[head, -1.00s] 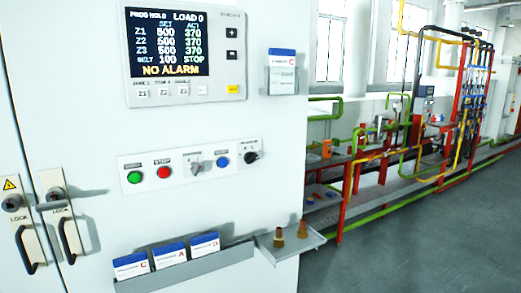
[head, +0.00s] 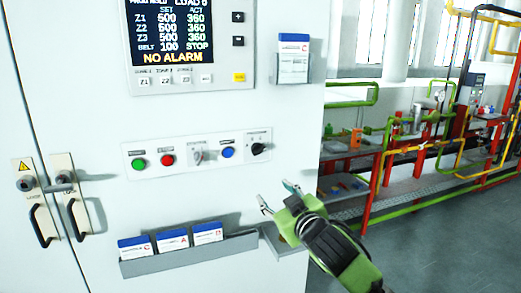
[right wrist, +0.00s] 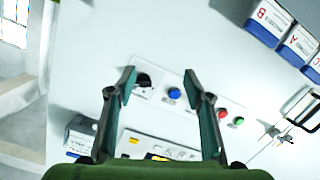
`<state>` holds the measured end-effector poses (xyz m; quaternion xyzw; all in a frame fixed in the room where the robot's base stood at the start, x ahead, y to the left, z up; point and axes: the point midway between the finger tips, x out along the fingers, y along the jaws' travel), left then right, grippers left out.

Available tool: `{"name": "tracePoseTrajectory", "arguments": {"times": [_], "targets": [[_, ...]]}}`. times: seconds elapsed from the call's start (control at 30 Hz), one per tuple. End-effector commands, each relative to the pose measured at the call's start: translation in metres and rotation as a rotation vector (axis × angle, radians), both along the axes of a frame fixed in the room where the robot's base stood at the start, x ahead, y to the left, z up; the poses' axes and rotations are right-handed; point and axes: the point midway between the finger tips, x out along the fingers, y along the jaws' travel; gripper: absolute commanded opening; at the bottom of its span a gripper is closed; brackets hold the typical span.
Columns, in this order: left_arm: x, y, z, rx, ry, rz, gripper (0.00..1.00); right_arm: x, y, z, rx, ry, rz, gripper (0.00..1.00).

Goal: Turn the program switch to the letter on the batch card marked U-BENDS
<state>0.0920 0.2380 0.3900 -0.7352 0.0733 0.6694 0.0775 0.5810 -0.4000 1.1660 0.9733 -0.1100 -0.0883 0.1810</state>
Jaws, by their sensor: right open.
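The black rotary switch (head: 259,148) sits at the right end of the control strip; its lettering is too small to read. It also shows in the right wrist view (right wrist: 143,80). Three blue-topped cards stand in the lower rack (head: 190,260): a C card (head: 136,249), an A card (head: 173,241) and a card that reads B in the right wrist view (head: 207,234). Another card (head: 293,60) is in the upper holder. The card titles are not legible. My right gripper (head: 276,195) is open and empty, below and right of the switch, apart from it. My left gripper is out of view.
Beside the switch are a blue button (head: 228,152), a grey selector (head: 198,156), a red button (head: 167,160) and a green button (head: 138,163). A small side tray (head: 287,248) lies partly behind my right gripper. Pipework stands right of the cabinet.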

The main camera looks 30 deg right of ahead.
Motion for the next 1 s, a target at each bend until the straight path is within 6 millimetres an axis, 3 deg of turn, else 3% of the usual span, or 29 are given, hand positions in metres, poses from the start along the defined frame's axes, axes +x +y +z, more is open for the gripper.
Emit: {"name": "tracePoseTrajectory", "arguments": {"times": [0.03,0.1,0.2,0.37,0.8,1.0], "targets": [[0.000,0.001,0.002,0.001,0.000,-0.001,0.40,-0.003,0.002,0.030,-0.019,-0.048,0.006,0.47],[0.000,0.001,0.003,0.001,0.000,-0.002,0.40,-0.008,0.004,0.055,-0.033,-0.092,0.013,0.47],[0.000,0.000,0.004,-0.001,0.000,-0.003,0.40,-0.010,0.005,0.073,-0.043,-0.123,0.015,0.47],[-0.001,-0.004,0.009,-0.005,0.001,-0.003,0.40,0.003,0.002,0.076,-0.041,-0.128,0.014,0.47],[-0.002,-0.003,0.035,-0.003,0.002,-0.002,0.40,0.086,-0.018,0.076,-0.041,-0.125,0.013,0.47],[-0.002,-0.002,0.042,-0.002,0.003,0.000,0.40,0.111,-0.024,0.075,-0.042,-0.126,0.014,0.47]]}}
